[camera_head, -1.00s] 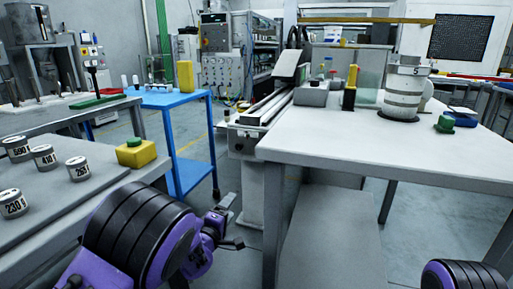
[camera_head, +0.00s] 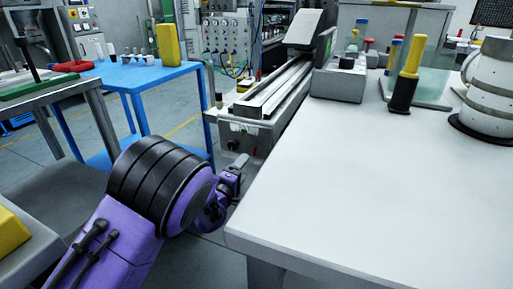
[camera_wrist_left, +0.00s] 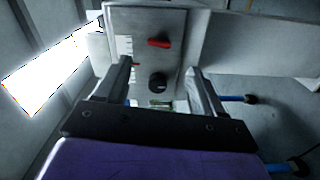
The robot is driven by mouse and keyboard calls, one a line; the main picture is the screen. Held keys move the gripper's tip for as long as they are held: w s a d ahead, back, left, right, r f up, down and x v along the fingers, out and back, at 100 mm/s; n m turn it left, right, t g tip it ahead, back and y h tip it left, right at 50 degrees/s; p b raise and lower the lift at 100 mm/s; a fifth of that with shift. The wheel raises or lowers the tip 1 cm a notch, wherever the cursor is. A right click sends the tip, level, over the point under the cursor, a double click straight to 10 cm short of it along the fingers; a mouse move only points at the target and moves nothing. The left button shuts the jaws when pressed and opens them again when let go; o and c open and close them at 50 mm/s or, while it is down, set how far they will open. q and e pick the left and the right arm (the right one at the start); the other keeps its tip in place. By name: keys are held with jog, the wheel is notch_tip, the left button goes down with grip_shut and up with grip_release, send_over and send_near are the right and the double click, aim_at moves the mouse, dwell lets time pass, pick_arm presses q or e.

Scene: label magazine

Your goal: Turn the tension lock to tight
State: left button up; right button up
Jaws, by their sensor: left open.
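The end panel (camera_head: 238,142) of the long rail machine stands beyond my left gripper (camera_head: 236,168). In the left wrist view, the grey panel (camera_wrist_left: 120,20) carries a red lever (camera_wrist_left: 159,43) lying nearly sideways, a black round knob (camera_wrist_left: 157,82) and a white scale with a small red mark at the left. No label tells which control is the tension lock. My left gripper (camera_wrist_left: 160,68) is open and empty, its fingers framing the knob in the picture, seemingly short of the panel. My right gripper is not in view.
A white table (camera_head: 350,190) stands close to the right of my left arm. A blue table (camera_head: 140,75) with a yellow block (camera_head: 168,45) is behind at the left. Another yellow block (camera_head: 10,232) sits at the left edge. Bare floor lies between the tables.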

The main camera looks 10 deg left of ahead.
aim_at(255, 150)
pick_arm(q)
jog(key=w+d+b, duration=0.1)
jog(key=w+b, duration=0.1)
jog(key=w, duration=0.7)
jog(key=shift+w+d, duration=0.3)
jog(key=shift+d, duration=0.05)
jog(key=c, duration=1.1)
jog(key=shift+o, duration=0.2)
